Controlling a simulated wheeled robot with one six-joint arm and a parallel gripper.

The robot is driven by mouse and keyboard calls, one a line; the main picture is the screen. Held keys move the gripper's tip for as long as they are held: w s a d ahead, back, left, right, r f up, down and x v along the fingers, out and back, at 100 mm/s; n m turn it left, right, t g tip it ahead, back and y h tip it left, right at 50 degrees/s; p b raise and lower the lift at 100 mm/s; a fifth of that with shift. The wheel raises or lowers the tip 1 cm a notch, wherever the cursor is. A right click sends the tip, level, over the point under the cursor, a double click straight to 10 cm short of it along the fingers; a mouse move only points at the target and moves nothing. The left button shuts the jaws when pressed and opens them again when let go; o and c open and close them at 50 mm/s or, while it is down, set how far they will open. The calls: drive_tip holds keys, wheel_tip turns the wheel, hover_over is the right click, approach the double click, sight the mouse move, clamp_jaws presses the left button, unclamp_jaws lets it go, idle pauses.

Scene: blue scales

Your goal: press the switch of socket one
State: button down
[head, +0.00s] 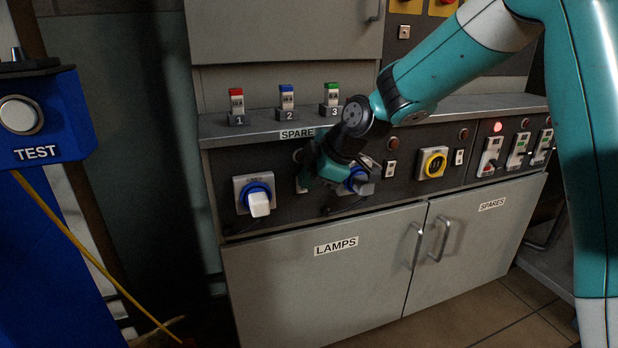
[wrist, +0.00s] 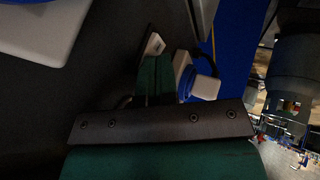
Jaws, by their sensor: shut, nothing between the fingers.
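Socket one, with a blue ring and a white plug (head: 259,204), is at the left of the dark panel. It also shows in the wrist view as a white plug in a blue ring (wrist: 204,88), right of my fingers. A small pale switch (wrist: 155,45) sits just beyond my fingertips in the wrist view. In the head view its edge (head: 300,185) shows partly behind the gripper. My gripper (head: 307,172) is shut and empty, close to the panel between the two sockets; its fingers show in the wrist view (wrist: 156,68). I cannot tell whether they touch the switch.
A second socket with a grey plug (head: 364,187) is right of my gripper, partly hidden. A shelf (head: 265,126) above carries several numbered fuse blocks. A blue TEST unit (head: 45,120) stands at the left. A yellow-plated rotary switch (head: 433,163) is further right.

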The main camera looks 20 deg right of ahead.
drive_tip(key=shift+w+r, duration=0.15)
drive_tip(key=shift+r, duration=0.1)
